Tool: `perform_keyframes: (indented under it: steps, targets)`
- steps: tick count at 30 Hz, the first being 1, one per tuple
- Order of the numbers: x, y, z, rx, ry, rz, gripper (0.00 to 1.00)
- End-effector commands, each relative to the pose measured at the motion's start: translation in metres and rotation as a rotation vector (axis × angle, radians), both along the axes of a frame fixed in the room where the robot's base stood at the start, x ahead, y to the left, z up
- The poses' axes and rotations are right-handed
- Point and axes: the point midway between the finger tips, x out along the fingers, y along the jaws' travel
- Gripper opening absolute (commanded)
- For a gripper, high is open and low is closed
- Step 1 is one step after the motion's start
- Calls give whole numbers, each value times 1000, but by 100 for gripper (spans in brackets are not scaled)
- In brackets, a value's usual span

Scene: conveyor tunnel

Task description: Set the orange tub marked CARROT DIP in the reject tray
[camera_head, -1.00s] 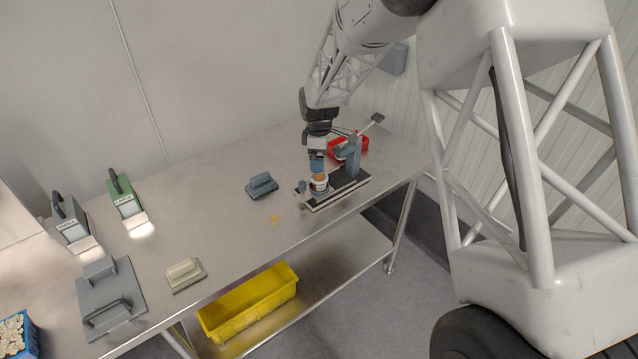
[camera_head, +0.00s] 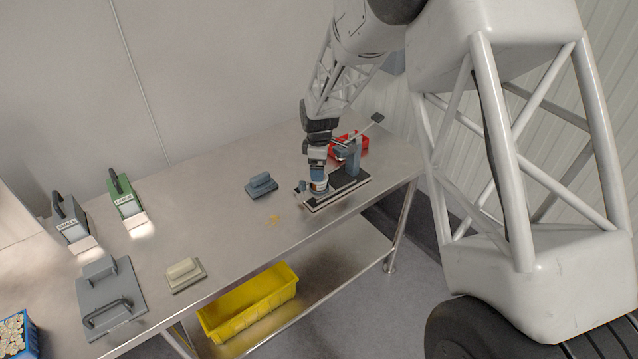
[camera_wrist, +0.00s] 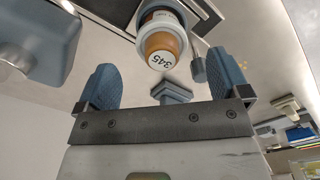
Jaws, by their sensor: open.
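A small tub stands on the black-topped fixture (camera_head: 345,186) on the steel table. In the wrist view the tub (camera_wrist: 161,42) shows an orange-brown body or top and a white disc reading 345; no CARROT DIP lettering is readable. My gripper (camera_wrist: 161,62) is open, with its blue fingers either side of the tub's line and a gap to each. In the head view my gripper (camera_head: 317,178) is low over the tub (camera_head: 319,187) and hides its top. A red tray (camera_head: 364,147), the likely reject tray, sits behind the fixture, partly hidden by it.
A grey-blue post (camera_head: 353,160) with a lever rises from the fixture beside my gripper. A blue-grey handled block (camera_head: 261,185) lies to the left. Green (camera_head: 123,193) and grey (camera_head: 72,220) handled units stand farther left. A yellow bin (camera_head: 250,303) is on the lower shelf.

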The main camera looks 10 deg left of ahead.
Motion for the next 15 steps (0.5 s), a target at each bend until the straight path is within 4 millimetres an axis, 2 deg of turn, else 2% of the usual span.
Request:
perform_keyframes:
  steps: [9,15]
  targets:
    - [-3,-1,-35,-1,3,0,94]
    - [-2,-1,-45,0,1,0,94]
